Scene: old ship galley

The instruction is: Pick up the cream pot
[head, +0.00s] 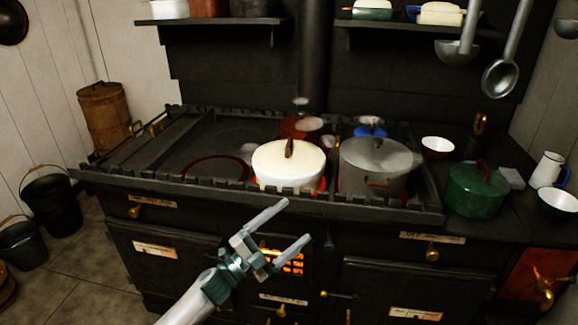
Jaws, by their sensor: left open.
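The cream pot (289,172) stands upright on the black stove top, near its front rail. It has a cream lid with a brown upright handle, and a red glow shows around its base. My left gripper (298,222) is in front of the stove, below and apart from the cream pot in the picture. Its two fingers are spread and nothing is between them. My right gripper is not in view.
A grey pot (372,168) stands close to the right of the cream pot. A reddish-brown pot (300,127) and a blue pot (370,131) are behind. The stove's raised front rail (200,184) runs before them. A green pot (474,190) sits farther right. Ladles (500,78) hang above.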

